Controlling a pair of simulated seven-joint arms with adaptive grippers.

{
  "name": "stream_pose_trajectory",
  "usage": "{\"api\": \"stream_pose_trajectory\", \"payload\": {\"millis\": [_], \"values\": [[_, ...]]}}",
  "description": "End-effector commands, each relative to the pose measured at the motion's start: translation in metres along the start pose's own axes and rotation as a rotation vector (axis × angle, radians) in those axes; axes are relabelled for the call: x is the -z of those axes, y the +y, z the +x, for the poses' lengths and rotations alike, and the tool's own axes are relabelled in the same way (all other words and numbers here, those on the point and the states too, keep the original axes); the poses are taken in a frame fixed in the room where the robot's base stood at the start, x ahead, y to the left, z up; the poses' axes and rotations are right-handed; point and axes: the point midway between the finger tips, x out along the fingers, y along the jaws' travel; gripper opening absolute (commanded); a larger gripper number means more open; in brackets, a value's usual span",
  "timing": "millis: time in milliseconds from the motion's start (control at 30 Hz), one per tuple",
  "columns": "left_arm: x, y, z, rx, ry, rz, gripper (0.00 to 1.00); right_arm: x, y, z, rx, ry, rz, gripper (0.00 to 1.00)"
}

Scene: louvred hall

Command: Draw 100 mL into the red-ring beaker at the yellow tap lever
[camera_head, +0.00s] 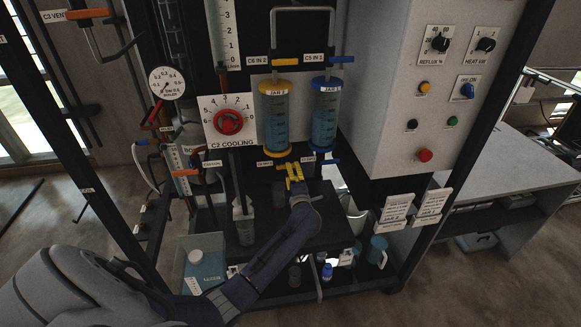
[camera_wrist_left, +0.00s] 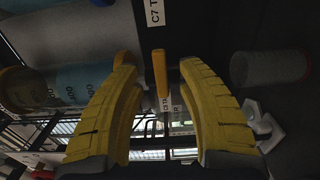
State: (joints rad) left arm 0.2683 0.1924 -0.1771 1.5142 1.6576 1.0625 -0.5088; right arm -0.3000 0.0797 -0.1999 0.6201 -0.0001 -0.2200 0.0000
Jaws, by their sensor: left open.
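My left gripper (camera_head: 294,172) has yellow fingers and is open just below the yellow-collared jar (camera_head: 275,118). In the left wrist view a yellow tap lever (camera_wrist_left: 160,76) shows between the spread fingers of the left gripper (camera_wrist_left: 160,110); contact cannot be told. A clear grey beaker (camera_wrist_left: 272,67) stands to the right in that view, with a faint reddish edge. In the head view a dim beaker (camera_head: 278,192) stands on the dark shelf below the tap, partly behind my gripper; its ring colour is not clear. My right gripper is out of view.
A blue-collared jar (camera_head: 325,115) hangs beside the yellow one, with a blue lever (camera_head: 331,161) below. The red cooling knob (camera_head: 229,121) is at left. A grey control box (camera_head: 400,130) is at right. A blue-grey container (camera_head: 204,262) and several small vessels stand lower down.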

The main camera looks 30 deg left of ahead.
Motion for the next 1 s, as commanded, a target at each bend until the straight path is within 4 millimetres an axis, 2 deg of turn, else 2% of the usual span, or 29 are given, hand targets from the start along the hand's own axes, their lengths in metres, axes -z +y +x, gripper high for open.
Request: {"api": "stream_pose_trajectory", "payload": {"millis": [167, 1000], "values": [[0.000, 0.001, 0.019, -0.001, 0.001, 0.001, 0.38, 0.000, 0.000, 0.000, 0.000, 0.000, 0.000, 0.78], [0.000, 0.000, 0.038, 0.000, 0.000, 0.000, 0.38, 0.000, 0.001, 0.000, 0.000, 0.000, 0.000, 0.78]]}}
